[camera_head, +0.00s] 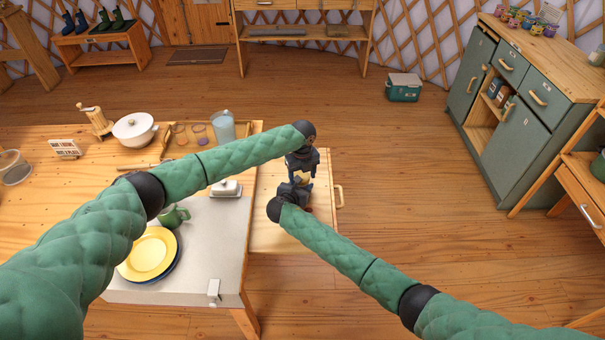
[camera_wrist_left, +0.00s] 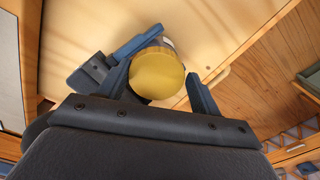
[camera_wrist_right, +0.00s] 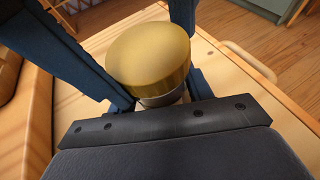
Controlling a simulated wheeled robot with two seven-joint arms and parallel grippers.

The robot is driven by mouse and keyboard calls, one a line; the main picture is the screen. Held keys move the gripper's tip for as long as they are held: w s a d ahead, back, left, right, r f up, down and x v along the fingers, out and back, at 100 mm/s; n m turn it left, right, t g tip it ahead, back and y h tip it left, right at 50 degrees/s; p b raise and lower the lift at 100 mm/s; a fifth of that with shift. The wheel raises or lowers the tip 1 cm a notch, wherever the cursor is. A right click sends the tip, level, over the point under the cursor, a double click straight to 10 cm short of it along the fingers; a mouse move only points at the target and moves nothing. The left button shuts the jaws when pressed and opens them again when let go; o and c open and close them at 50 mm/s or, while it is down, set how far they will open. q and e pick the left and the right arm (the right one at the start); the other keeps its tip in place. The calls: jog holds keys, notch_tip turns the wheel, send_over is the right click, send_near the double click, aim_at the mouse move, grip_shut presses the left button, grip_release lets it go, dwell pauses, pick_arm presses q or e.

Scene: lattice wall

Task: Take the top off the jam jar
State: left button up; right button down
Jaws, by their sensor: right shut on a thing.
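The jam jar shows mainly as its gold lid (camera_wrist_left: 158,75), with a strip of the glass jar body (camera_wrist_left: 166,41) beside it in the left wrist view. The lid (camera_wrist_right: 148,52) is on the jar in the right wrist view. My right gripper (camera_wrist_right: 160,98) is shut on the jar body just below the lid. My left gripper (camera_wrist_left: 160,85) is open, its fingers on either side of the lid, with a clear gap at the right finger. In the head view both grippers meet over the pull-out board (camera_head: 265,235) and mostly hide the jar.
The board's handle (camera_head: 339,196) sticks out right. Open floor lies beyond it.

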pick_arm(q)
jog(key=shift+d+r, duration=0.1)
jog(key=shift+r, duration=0.1)
jog(key=c, duration=0.8)
jog(key=shift+d+n, duration=0.1)
jog(key=shift+n, duration=0.5)
jog(key=shift+r+n, duration=0.1)
jog(key=shift+n, duration=0.9)
jog(key=shift+d, duration=0.1)
jog(key=o, duration=1.1)
jog(key=shift+a, duration=0.2)
